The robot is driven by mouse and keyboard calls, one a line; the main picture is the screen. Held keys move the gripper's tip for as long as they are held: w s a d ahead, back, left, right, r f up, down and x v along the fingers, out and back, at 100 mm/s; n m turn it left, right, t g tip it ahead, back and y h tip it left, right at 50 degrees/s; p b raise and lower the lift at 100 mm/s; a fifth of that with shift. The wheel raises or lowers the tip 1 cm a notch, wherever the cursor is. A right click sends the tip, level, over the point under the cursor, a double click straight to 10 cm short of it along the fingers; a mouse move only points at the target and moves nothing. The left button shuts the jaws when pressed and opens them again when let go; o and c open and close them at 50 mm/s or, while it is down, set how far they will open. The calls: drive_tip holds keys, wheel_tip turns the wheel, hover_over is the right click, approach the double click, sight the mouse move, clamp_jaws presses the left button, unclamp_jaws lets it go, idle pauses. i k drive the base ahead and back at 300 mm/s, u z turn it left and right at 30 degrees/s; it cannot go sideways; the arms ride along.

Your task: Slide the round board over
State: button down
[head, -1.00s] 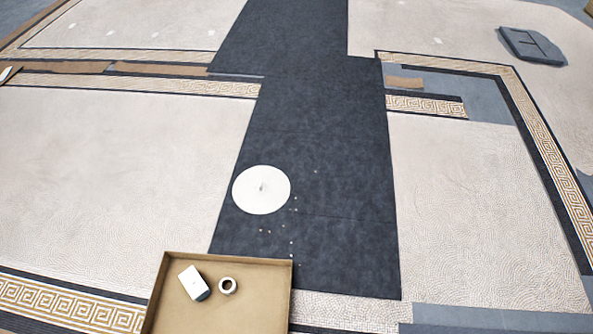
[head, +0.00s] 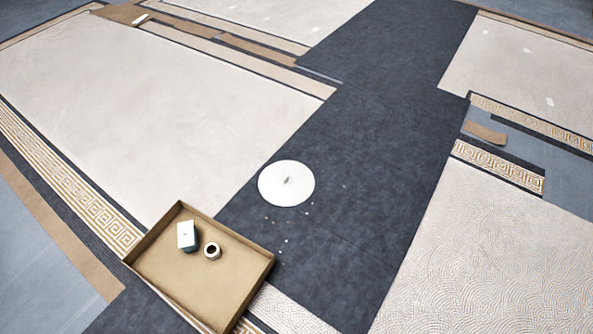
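The round board (head: 287,184) is a flat white disc lying on the dark strip of floor covering (head: 352,180), near that strip's left edge. A small greyish mark or knob shows at its middle; I cannot tell which. My gripper is not in view.
A shallow brown tray (head: 202,286) sits in front and left of the board, holding a white box-like item (head: 187,236) and a small ring-shaped roll (head: 212,250). Several tiny pale bits lie between board and tray. Patterned mosaic panels (head: 500,255) flank the dark strip. The strip beyond the board is clear.

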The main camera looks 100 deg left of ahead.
sight(284, 183)
drive_tip(key=u, duration=2.3)
drive_tip(key=i, duration=2.8)
drive_tip(key=u, duration=3.55)
drive_tip(key=i, duration=1.05)
